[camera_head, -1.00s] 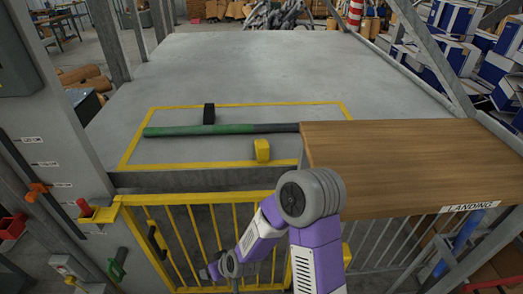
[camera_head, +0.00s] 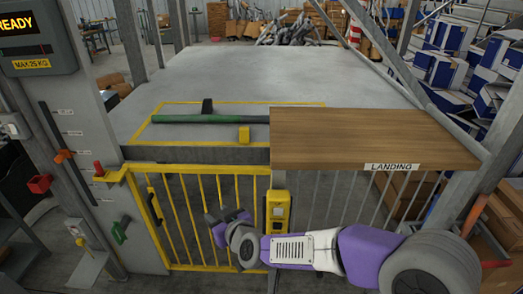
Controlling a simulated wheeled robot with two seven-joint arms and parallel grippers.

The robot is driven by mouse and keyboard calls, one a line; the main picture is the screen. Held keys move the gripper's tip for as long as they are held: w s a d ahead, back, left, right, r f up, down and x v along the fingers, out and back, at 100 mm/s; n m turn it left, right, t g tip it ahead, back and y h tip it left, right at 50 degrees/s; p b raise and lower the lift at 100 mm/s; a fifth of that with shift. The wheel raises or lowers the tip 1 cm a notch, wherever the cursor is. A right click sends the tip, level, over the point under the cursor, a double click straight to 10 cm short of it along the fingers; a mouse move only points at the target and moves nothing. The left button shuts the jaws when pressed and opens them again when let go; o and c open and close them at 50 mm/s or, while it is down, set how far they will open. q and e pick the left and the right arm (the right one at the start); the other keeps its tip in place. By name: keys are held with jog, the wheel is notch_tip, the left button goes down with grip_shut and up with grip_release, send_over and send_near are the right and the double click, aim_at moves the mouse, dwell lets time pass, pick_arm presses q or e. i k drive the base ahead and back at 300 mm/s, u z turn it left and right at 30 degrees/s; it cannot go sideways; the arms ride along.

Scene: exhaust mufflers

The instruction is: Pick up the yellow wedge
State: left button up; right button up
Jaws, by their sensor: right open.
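The yellow wedge (camera_head: 244,135) is a small block on the grey platform, close to its front edge. It is near the front side of a green and dark pole (camera_head: 205,119), just left of the wooden landing board. My right gripper (camera_head: 213,228) is in front of the yellow gate, well below and apart from the wedge. It is small and dark in view, open, with nothing seen in it. My left gripper is not in view.
A black block (camera_head: 207,106) sits behind the pole, within a yellow painted outline. The yellow barred gate (camera_head: 205,215) closes the platform's front. The wooden landing board (camera_head: 370,138) lies to the right. A post with levers (camera_head: 75,150) stands at left. The platform's back is clear.

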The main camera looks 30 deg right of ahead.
aim_at(244, 131)
jog(key=u, duration=0.4)
jog(key=i, duration=0.45)
jog(key=z, duration=0.65)
jog(key=i, duration=1.35)
jog(key=z, duration=0.85)
